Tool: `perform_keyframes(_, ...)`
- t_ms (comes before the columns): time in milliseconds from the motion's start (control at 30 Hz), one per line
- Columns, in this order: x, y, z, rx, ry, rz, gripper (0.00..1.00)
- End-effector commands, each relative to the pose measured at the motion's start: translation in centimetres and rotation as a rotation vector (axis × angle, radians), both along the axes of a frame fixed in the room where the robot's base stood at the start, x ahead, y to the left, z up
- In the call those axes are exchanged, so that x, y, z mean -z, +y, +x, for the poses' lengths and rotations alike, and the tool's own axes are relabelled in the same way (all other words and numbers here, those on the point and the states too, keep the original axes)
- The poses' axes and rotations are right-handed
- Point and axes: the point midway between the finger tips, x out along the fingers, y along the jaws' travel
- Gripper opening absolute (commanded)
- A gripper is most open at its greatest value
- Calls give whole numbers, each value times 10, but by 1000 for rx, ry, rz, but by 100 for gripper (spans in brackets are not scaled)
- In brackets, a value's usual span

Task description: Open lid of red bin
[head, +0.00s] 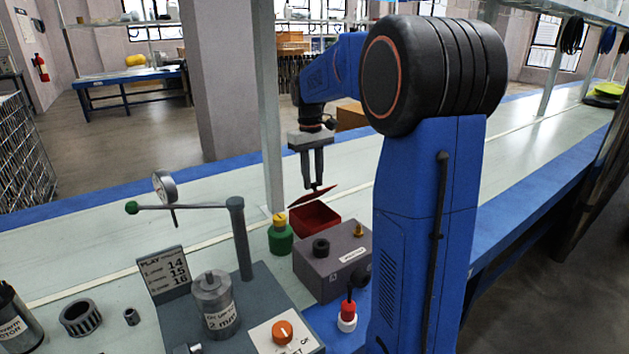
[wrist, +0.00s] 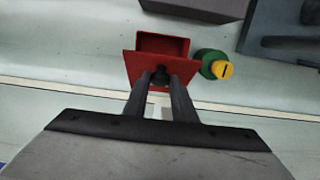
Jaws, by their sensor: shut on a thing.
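The red bin (head: 316,217) stands on the workbench behind the grey box. Its red lid (head: 316,195) is tilted up and the inside of the bin shows. My gripper (head: 315,187) is above the bin, pointing down, with its fingertips at the lid's raised edge. In the wrist view the bin (wrist: 163,44) lies beyond the lid (wrist: 134,68). There my gripper (wrist: 161,80) is closed on a small dark knob (wrist: 161,75) at the lid.
A green bottle with a yellow cap (head: 280,236) stands just left of the bin. The grey box (head: 332,262) with a dark ring and brass knob is in front. A grey post and lever (head: 238,235) stand farther left. The bench behind the bin is clear.

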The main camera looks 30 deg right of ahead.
Motion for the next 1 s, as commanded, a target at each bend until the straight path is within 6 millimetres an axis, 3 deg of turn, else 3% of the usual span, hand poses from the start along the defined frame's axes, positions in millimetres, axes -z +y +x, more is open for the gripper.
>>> perform_keyframes(300, -7, 1, 20, -1, 149, -6, 0)
perform_keyframes(800, -9, 1, 24, 0, 189, -9, 0)
perform_keyframes(833, -9, 1, 24, 0, 189, -9, 31)
perform_keyframes(867, -10, 1, 24, 0, 189, -9, 38)
perform_keyframes(900, -9, 1, 24, 0, 189, -9, 43)
perform_keyframes(1000, -9, 1, 24, 0, 189, -8, 43)
